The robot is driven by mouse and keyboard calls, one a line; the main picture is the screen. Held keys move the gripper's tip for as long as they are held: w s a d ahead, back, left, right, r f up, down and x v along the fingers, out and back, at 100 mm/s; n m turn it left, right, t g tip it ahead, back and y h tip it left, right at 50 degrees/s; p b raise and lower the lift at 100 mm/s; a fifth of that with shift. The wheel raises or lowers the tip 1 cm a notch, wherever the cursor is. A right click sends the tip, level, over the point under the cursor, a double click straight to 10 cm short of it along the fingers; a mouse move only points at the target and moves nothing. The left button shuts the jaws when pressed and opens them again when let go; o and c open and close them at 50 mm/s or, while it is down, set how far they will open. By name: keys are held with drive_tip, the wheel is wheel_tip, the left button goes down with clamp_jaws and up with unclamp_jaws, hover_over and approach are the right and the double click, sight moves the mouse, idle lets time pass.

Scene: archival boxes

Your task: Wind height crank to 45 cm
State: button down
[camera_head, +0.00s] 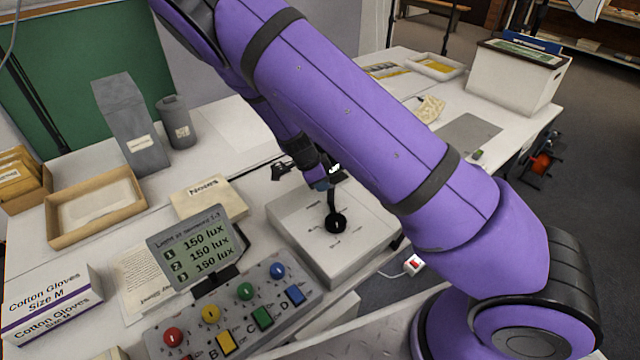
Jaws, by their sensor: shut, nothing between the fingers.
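A white box (296,222) on the table has a round black hub (335,223) on its top, with small dark marks around it that are too small to read. A black bar (332,198) rises from the hub towards my gripper; it looks like the crank. My gripper (321,184) is shut and empty, at the upper end of the bar. I cannot tell whether its fingertips touch the bar. My purple arm hides part of the gripper and the box's right side. No height reading in cm is legible.
A display (196,245) shows three 150 lux lines beside a panel (232,318) of coloured buttons. A white file box (512,75) stands far right.

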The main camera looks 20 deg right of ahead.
sight(332, 186)
drive_tip(key=shift+d+m, duration=0.4)
drive_tip(key=shift+m, duration=0.1)
drive_tip(key=d+m+g, duration=0.1)
drive_tip(key=d+m, duration=0.1)
drive_tip(key=m, duration=0.1)
drive_tip(key=shift+s+d+g, duration=0.1)
drive_tip(key=shift+d+g, duration=0.1)
drive_tip(key=shift+g, duration=0.1)
drive_tip(key=shift+s+d, duration=0.35)
drive_tip(key=shift+d, duration=0.3)
drive_tip(key=shift+s+d, duration=0.3)
drive_tip(key=shift+d, duration=0.35)
drive_tip(key=shift+s+d, duration=0.95)
drive_tip(key=shift+d, duration=0.1)
drive_tip(key=m, duration=0.1)
drive_tip(key=s+d+m+g+y, duration=0.1)
drive_tip(key=m, duration=0.2)
drive_tip(key=s+m+y, duration=0.1)
drive_tip(key=m, duration=0.1)
drive_tip(key=shift+d+g, duration=0.2)
drive_tip(key=shift+g, duration=0.1)
drive_tip(key=m, duration=0.1)
drive_tip(key=s+m, duration=0.1)
drive_tip(key=shift+d+m+g+y, duration=0.15)
drive_tip(key=shift+m+g+y, duration=0.15)
drive_tip(key=shift+m+y, duration=0.1)
drive_tip(key=shift+s+m+y, duration=0.3)
drive_tip(key=shift+s+m, duration=0.25)
drive_tip(key=shift+m, duration=0.25)
